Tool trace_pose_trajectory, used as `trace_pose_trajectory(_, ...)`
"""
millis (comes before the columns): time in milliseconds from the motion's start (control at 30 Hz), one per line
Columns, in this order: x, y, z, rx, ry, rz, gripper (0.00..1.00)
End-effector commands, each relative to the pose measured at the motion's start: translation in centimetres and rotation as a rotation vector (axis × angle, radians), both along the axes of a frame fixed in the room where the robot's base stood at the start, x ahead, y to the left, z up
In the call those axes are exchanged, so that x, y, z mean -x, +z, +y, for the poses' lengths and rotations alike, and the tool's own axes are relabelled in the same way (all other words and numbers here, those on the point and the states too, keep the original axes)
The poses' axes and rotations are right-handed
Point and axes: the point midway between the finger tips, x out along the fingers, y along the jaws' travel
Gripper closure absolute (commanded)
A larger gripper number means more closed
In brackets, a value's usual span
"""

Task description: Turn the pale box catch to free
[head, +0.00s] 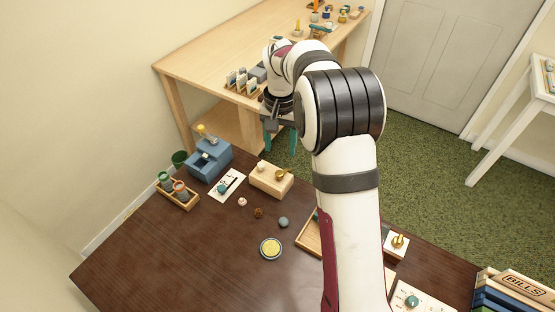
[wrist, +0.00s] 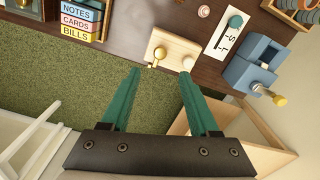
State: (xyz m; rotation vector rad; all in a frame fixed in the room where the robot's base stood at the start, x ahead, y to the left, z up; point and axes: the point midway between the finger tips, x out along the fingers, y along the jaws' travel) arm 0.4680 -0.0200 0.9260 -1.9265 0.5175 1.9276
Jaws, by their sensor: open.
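The pale box (head: 270,182) sits near the far edge of the dark table in the head view. It also shows at the top middle of the wrist view (wrist: 173,47). A brass catch (wrist: 158,54) is on its left part in the wrist view, and a small pale knob (wrist: 187,62) is on its right part. The catch shows in the head view too (head: 281,174). My gripper (head: 280,147) hangs just beyond that table edge, apart from the box. Its two teal fingers are open and empty in the wrist view (wrist: 160,75), pointing towards the box.
A blue device (head: 209,160) and a white card with a teal knob (head: 227,185) stand beside the box. A yellow-topped round dish (head: 270,248) and several small balls lie nearer. A light wooden bench (head: 200,62) stands behind. Green carpet (head: 430,130) lies beyond the table.

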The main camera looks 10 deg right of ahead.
Motion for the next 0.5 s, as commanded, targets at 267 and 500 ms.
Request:
trace_pose_trajectory(267,0.1,-7.4,0.0,-0.001,-0.002,0.003,0.39)
trace_pose_trajectory(500,0.0,-9.4,0.0,-0.001,-0.002,-0.001,0.39)
